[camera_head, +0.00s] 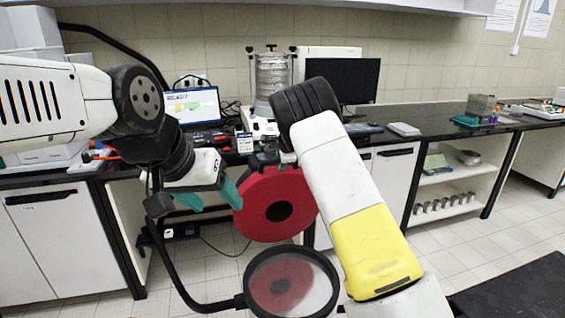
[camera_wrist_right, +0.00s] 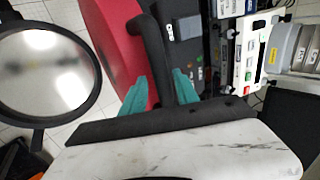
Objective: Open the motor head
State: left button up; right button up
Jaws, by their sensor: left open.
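A large red round part (camera_head: 255,215) with a dark centre stands in front of the bench in the head view. It shows as a red surface in the right wrist view (camera_wrist_right: 112,40); I cannot tell whether it is the motor head. My right gripper (camera_wrist_right: 160,82) has its teal fingers on both sides of a black bent handle (camera_wrist_right: 151,45) and seems shut on it. My right arm partly hides this in the head view. My left gripper (camera_head: 207,197) is open and empty, left of the red part.
A black-rimmed round lens (camera_head: 290,285) on a curved arm is in front, low. On the bench stand a metal sieve stack (camera_head: 271,72), a laptop (camera_head: 192,104) and a black monitor (camera_head: 345,78). White cabinets (camera_head: 55,240) line the bench front.

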jog(key=shift+f, duration=0.1)
jog(key=v, duration=0.8)
jog(key=s+d+r+n+g+y, duration=0.1)
jog(key=s+d+r+n, duration=0.4)
jog(key=s, duration=0.7)
jog(key=s+d+r+n+y, duration=0.1)
jog(key=s+d+r+n, duration=0.1)
jog(key=s+d+r, duration=0.8)
jog(key=s+d+f+n+h, duration=0.1)
jog(key=s+n, duration=0.3)
jog(key=s, duration=0.8)
jog(key=s+d+f+n+h, duration=0.1)
jog(key=s+f+n, duration=0.2)
jog(key=s, duration=1)
jog(key=shift+d+n, duration=0.25)
jog(key=shift+n, duration=0.25)
